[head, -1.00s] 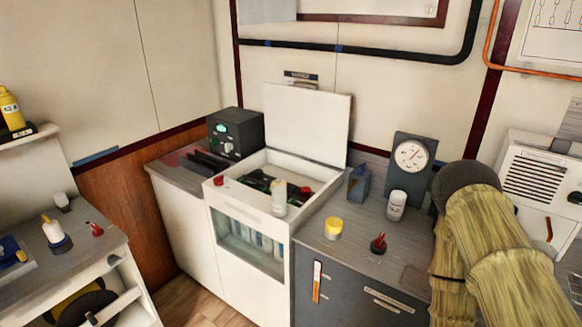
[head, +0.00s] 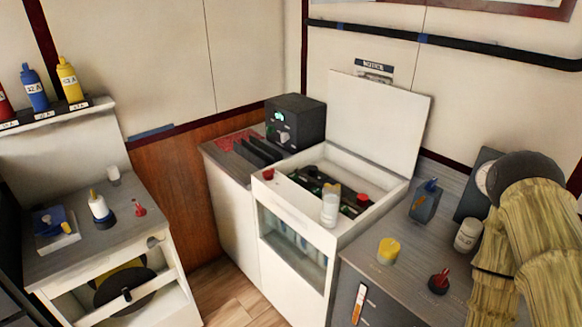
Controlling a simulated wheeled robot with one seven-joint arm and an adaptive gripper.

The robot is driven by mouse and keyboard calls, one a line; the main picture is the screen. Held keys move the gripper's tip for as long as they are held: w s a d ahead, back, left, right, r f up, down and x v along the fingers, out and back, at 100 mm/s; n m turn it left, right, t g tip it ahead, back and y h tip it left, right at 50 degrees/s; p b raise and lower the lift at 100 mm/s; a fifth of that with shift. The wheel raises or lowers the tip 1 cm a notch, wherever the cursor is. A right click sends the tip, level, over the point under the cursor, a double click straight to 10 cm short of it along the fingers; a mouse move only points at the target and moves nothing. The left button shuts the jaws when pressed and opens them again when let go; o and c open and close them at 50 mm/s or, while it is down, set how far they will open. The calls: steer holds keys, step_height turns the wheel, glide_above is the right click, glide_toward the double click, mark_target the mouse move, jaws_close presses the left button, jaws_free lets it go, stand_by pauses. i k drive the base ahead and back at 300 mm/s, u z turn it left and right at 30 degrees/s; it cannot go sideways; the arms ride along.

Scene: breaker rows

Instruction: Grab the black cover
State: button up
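No single thing is plainly the black cover. One candidate is a black disc (head: 118,290) with a yellow part behind it, in the open bay of the left cabinet. Others are thin black plates (head: 262,150) standing side by side on the counter beside the black box. Dark parts (head: 318,180) also lie inside the open white chest, partly hidden by its rim and a white bottle. My arm in its yellowish sleeve shows at the right, but my gripper is not in view.
The white chest (head: 298,227) has its lid (head: 378,125) raised. The right counter holds a yellow-topped jar (head: 388,251), a red-handled black knob (head: 438,281) and a blue-grey box (head: 425,202). The left cabinet (head: 165,245) stands apart, with open floor (head: 232,293) between.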

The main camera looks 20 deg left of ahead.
mark_target(313, 170)
steer(key=u, duration=0.6)
steer(key=i, duration=0.6)
steer(key=u, duration=0.4)
